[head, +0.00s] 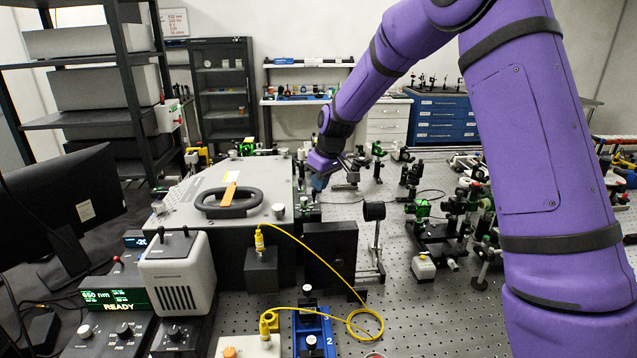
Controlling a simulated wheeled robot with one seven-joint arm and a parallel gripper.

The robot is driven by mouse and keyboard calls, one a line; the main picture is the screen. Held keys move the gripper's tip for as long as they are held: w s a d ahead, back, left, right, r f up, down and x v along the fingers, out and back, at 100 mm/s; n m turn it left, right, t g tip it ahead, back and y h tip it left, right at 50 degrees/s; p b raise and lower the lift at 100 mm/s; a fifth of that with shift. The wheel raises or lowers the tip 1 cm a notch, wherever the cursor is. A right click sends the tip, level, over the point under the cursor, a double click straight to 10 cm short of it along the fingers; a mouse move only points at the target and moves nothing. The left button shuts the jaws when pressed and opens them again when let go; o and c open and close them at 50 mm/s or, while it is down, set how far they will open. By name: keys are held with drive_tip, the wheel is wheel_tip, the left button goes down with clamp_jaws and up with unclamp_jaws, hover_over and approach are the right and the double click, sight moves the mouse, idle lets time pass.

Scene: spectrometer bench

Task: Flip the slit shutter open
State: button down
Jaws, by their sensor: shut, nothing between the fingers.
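The spectrometer (180,208) is a large grey box left of centre in the head view, with a black loop handle (228,212) and an orange strip on its lid. Small dark fittings (307,204) sit along its right side. The slit shutter is too small to make out for certain among them, and its position cannot be told. My gripper (319,184) points down close to the right side of the box, near these fittings. Its fingers are shut and hold nothing. I cannot tell whether they touch anything.
A black panel (330,255) and a yellow cable (328,262) stand in front of the box. Several optic mounts crowd the perforated bench (395,290) on the right. A controller (110,297) reading READY and a monitor (75,200) stand at left.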

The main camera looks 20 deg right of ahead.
drive_tip(key=t, duration=0.1)
drive_tip(key=s+t, duration=0.1)
drive_tip(key=shift+s+a+t, duration=0.2)
drive_tip(key=shift+s+t, duration=0.1)
drive_tip(key=shift+t, duration=0.1)
drive_tip(key=shift+w, duration=0.1)
drive_tip(key=shift+r, duration=0.1)
drive_tip(key=shift+r, duration=0.75)
drive_tip(key=v, duration=1)
drive_tip(key=shift+r, duration=0.4)
drive_tip(key=shift+a, duration=0.1)
